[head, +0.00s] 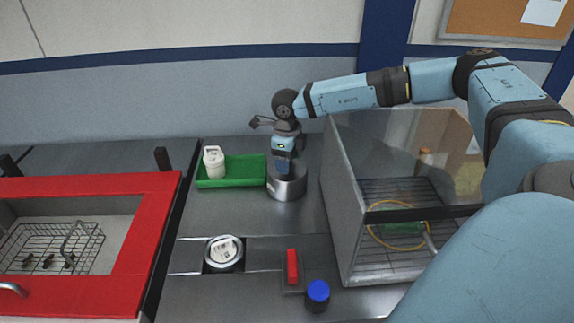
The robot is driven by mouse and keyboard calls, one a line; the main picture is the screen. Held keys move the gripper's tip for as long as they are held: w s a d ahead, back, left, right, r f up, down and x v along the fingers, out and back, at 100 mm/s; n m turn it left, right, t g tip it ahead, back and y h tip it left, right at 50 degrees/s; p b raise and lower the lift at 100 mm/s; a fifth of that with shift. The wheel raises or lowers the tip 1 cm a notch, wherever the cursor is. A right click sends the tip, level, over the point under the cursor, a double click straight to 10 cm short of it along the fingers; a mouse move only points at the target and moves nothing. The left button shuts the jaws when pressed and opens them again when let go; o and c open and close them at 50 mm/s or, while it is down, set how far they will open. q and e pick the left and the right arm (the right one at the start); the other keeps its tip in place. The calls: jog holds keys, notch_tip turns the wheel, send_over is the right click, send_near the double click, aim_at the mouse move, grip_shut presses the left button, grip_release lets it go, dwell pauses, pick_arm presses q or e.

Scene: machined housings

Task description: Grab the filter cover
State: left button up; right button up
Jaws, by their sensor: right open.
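My right arm reaches in from the right, and my right gripper (284,166) points down at the short metal cylinder (287,188). The gripper is open, with its fingers at or just above the cylinder's top; whether they touch it I cannot tell, and the gripper hides part of that top. No part is clearly marked as the filter cover; this cylinder may be it. A round silver part (224,253) with a white printed label sits in a recess nearer the front. My left gripper is not in view.
A green tray (230,184) with a white bottle (214,161) lies just left of the cylinder. A clear-walled box (348,215) stands close on the right. A red switch (292,266) and a blue-capped jar (318,293) are in front. A red-framed basin (150,225) is left.

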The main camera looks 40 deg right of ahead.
grip_shut()
jog(key=shift+r, duration=0.1)
